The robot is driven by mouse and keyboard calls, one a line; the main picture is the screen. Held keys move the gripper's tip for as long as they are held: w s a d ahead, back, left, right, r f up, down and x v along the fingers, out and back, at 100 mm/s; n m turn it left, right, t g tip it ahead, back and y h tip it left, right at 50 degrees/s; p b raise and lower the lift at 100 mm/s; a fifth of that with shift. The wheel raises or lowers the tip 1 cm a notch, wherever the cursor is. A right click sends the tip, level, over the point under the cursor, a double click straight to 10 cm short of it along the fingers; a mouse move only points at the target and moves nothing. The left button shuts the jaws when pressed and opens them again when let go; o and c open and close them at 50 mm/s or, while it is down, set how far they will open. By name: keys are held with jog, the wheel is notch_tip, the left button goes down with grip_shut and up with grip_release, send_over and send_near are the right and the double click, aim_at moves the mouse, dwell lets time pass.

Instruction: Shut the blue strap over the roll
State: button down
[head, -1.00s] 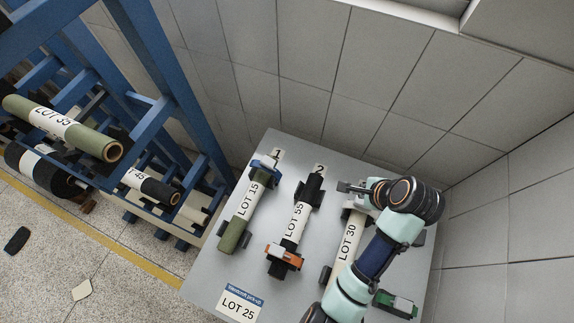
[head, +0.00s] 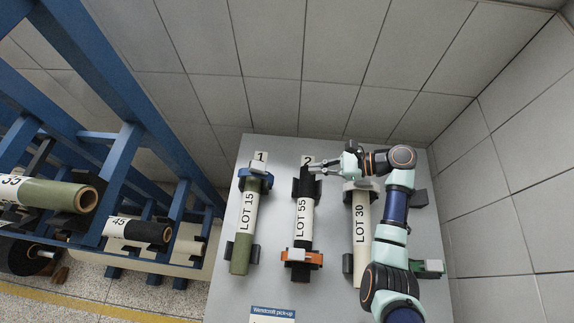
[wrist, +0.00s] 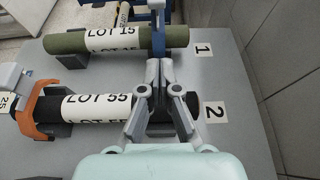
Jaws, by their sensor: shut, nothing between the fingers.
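The LOT 15 roll (head: 243,240), green with a white label, lies in its cradle at station 1; it also shows in the wrist view (wrist: 72,40). The blue strap (head: 252,176) is at its far end, by the number 1 plate. My gripper (head: 314,169) is shut and empty, above the far end of the black LOT 55 roll (head: 306,188), right of the strap. Its fingers (wrist: 158,66) point toward LOT 15.
An orange strap (head: 301,257) crosses the near end of LOT 55. The LOT 30 roll (head: 361,235) lies to the right, beside my arm, with a green clamp (head: 430,267) near it. A blue rack (head: 120,180) with rolls stands left. Tiled walls close the back and right.

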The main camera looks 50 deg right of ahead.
aim_at(261, 172)
jog(key=w+r+x, duration=0.1)
jog(key=r+x, duration=0.1)
jog(key=x, duration=1)
jog(key=shift+a+r, duration=0.25)
jog(key=shift+r, duration=0.1)
jog(key=shift+s, duration=0.1)
